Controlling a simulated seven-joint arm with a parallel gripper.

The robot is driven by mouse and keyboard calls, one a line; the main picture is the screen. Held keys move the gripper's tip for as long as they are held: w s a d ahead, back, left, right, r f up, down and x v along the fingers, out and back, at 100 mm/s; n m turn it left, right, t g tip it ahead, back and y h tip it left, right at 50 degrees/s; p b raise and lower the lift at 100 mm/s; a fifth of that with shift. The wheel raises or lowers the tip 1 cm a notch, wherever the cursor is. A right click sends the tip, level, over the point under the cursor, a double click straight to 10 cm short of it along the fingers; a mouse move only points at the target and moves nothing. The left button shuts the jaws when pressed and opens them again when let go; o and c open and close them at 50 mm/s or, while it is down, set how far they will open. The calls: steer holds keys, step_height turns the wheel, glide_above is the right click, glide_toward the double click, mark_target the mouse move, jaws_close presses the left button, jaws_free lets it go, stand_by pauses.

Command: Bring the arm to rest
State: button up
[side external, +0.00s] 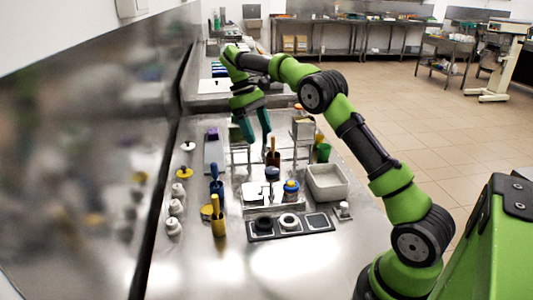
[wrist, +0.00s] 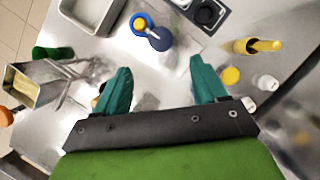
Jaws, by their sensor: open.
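My gripper (side external: 254,128) hangs from my green arm above the steel counter in the side external view, pointing down. Its two teal fingers are spread apart with nothing between them. The fingers also show in the wrist view, where my gripper (wrist: 160,85) has bare counter between the fingertips.
A white bin (side external: 327,183), a dark tray with rings (side external: 290,226), a yellow cup (side external: 218,222) and a blue cup (side external: 216,186) stand nearby. A metal container on a stand (wrist: 30,85) is at the left of the wrist view. A steel wall panel borders the counter's left.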

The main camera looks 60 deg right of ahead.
steer(key=shift+w+r, duration=0.15)
steer(key=shift+r, duration=0.15)
steer(key=s+a+r+m+t+y, duration=0.1)
steer(key=s+a+r+m+t, duration=0.1)
steer(key=s+a+t, duration=0.3)
steer(key=s+a+r+m+t+y, duration=0.1)
steer(key=s+a+t, duration=0.5)
steer(key=s+a, duration=0.6)
steer(key=shift+s+a+r+m+t, duration=0.35)
steer(key=shift+s+m, duration=0.25)
steer(key=shift+s, duration=2.4)
